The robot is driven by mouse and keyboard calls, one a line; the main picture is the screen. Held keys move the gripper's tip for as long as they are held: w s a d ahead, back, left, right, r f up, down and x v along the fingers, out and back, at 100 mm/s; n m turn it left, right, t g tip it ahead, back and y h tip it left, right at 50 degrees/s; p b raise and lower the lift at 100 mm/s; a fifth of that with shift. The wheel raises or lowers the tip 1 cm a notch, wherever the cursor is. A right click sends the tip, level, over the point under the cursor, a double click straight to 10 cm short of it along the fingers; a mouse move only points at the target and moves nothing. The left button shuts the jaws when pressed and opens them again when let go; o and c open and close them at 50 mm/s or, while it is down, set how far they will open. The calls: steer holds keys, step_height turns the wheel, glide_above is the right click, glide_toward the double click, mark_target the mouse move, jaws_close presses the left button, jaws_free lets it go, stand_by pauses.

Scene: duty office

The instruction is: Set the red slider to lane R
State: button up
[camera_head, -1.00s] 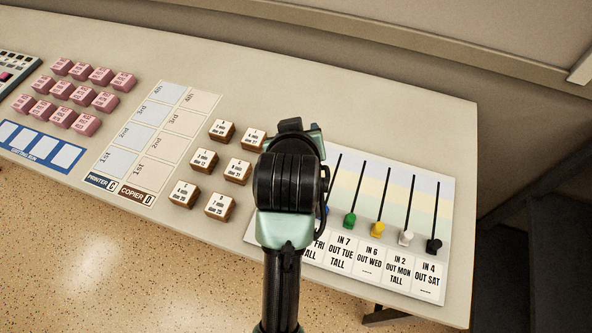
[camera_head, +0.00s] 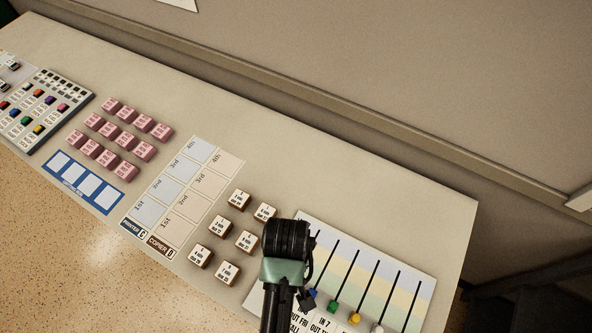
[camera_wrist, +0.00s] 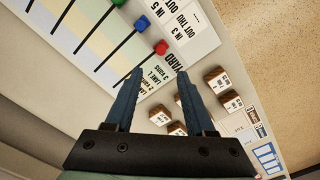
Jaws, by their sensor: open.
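The red slider (camera_wrist: 161,47) shows in the wrist view, at the label end of its slot beside "YARD" on the slider board (camera_head: 424,262). In the head view my arm hides it. My gripper (camera_wrist: 158,72) is open and empty, with its two fingers pointing toward the board. In the picture the red slider lies just beyond the fingertips, between their lines; I cannot tell the height gap. The blue slider (camera_wrist: 141,24) and green slider (camera_wrist: 118,3) sit in neighbouring slots. Lane lettering by the red slot is partly readable as "LANE L"; lane R is not readable.
Wooden blocks (camera_head: 227,271) stand left of the board, also close to the right finger in the wrist view. Pink blocks (camera_head: 118,140) and a lane sheet (camera_head: 150,211) lie farther left. A wall runs behind.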

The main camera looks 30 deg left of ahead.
step_height(320, 180, down, 12)
steer(key=shift+s+f, duration=0.15)
stand_by(0.3)
steer(key=shift+c, duration=0.2)
jaws_close()
stand_by(1.3)
